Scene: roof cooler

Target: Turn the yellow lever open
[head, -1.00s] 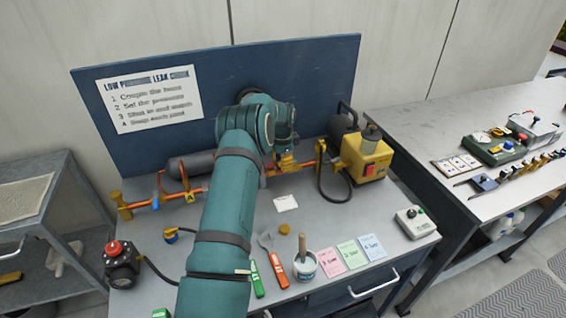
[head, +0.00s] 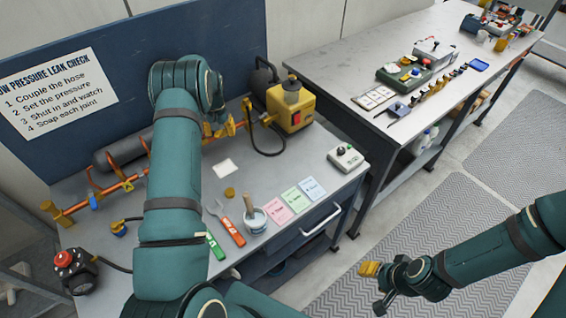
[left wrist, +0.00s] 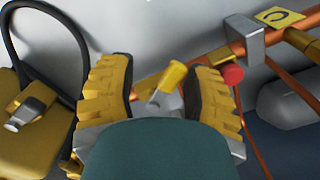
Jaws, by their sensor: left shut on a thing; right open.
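The yellow lever (left wrist: 172,78) shows in the left wrist view between the two yellow fingers of my left gripper (left wrist: 160,92), with a grey metal part at its base. My left gripper is shut on the lever. In the head view my left gripper (head: 221,129) is at the copper pipe (head: 75,209), left of the yellow pump box (head: 291,110); my own arm hides much of it, and I cannot make out the lever there. My right gripper (head: 374,286) is open and empty over the floor, right of the bench.
A black hose (head: 266,152) loops beside the pump. Near the bench front lie an orange-handled tool (head: 233,233), a white pot (head: 255,219) and coloured cards (head: 296,200). A red-button box (head: 70,268) stands at left. A second table (head: 345,68) is at right, with floor mats before it.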

